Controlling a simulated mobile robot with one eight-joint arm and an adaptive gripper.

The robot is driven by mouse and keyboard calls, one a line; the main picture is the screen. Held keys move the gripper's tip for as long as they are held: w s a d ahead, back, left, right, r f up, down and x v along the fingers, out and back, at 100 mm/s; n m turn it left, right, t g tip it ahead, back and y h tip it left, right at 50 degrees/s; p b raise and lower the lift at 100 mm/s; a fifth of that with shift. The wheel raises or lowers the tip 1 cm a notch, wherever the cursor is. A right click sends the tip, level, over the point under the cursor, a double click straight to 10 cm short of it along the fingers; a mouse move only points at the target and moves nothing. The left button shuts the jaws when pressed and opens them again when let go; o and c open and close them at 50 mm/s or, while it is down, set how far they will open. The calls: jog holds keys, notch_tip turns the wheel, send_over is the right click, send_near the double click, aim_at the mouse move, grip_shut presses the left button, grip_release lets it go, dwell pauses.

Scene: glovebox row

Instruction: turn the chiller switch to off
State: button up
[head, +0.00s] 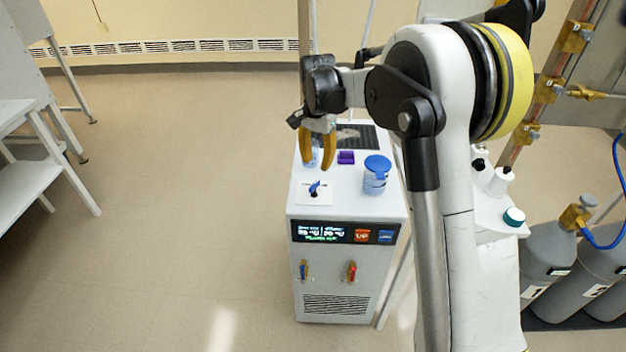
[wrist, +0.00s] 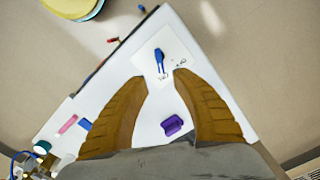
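The chiller (head: 302,222) is a white upright box on the floor, with a lit display on its front. Its switch, a blue lever (head: 314,187), sits on a white plate near the front left of the top. In the wrist view the blue lever (wrist: 160,62) lies just beyond my fingertips, roughly centred between them. The plate (wrist: 150,48) carries small dark lettering too blurred to read surely. My gripper (head: 318,165) hangs above the chiller top, its yellow-brown fingers apart and empty. In the wrist view my gripper (wrist: 161,77) is open; no touch on the lever is visible.
A purple object (head: 346,157) and a blue-lidded clear container (head: 376,174) stand on the chiller top. The purple object (wrist: 172,125) shows between my fingers in the wrist view. Grey gas cylinders (head: 552,262) stand at right, a white bench (head: 22,165) at left. Floor in front is clear.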

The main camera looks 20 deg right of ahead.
aim_at(316, 182)
notch_tip(316, 182, down, 8)
jog(key=b, duration=0.2)
jog(key=shift+b, duration=0.3)
grip_shut()
